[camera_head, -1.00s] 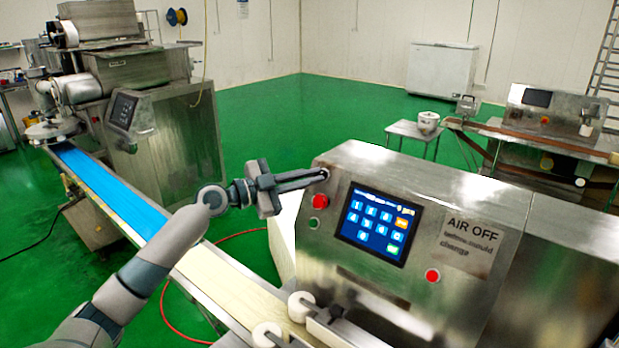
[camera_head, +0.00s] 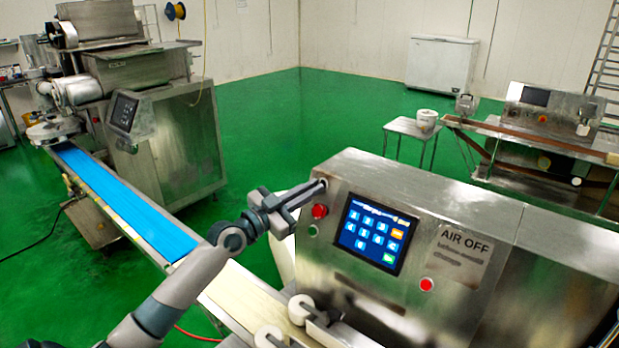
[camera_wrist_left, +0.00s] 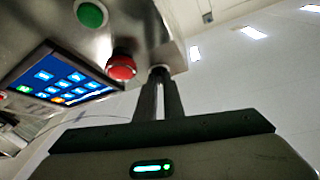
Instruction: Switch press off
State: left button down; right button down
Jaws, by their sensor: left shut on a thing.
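The press (camera_head: 400,250) is a steel cabinet with a lit blue touchscreen (camera_head: 377,232) on its sloped front. Its switch is at the upper left corner of that front, mostly hidden by my fingertips. My left gripper (camera_head: 318,186) reaches in from the left, its fingers closed around the switch. In the left wrist view the two fingers (camera_wrist_left: 160,82) meet the panel beside a red button (camera_wrist_left: 121,67), gripping the small knob there. The knob's turned position cannot be made out. My right gripper is not in view.
A red button (camera_head: 319,211) and a green button (camera_head: 313,230) sit just below the switch. Another red button (camera_head: 427,285) is right of the screen, under an "AIR OFF" sign (camera_head: 460,246). A conveyor (camera_head: 245,293) runs below my left arm. Green floor is open behind.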

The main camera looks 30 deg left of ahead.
pick_arm(q)
jog(key=n+y+p, duration=0.1)
jog(key=n+p, duration=0.1)
jog(key=n+y+p, duration=0.1)
jog(key=n+p, duration=0.1)
jog(key=n+t+y+p, duration=0.1)
jog(key=n+p, duration=0.1)
jog(key=shift+d+r+y, duration=0.2)
jog(key=shift+d+y, duration=0.1)
jog(key=shift+d, duration=0.05)
jog(key=shift+n+y+p, duration=0.35)
jog(key=shift+n+y, duration=0.15)
jog(key=shift+n, duration=0.1)
jog(key=n+y, duration=0.2)
jog(key=n, duration=0.1)
jog(key=shift+d+f+p, duration=0.15)
jog(key=shift+d+p, duration=0.05)
jog(key=shift+p, duration=0.2)
jog(key=shift+d+n+g+y, duration=0.1)
jog(key=shift+n+g+y, duration=0.4)
jog(key=shift+n+y, duration=0.7)
jog(key=shift+d+n+g+y, duration=0.1)
jog(key=shift+n+g+y, duration=0.45)
jog(key=shift+n, duration=1.25)
jog(key=c, duration=1.9)
grip_release()
jog(key=shift+o, duration=0.2)
jog(key=shift+s, duration=0.1)
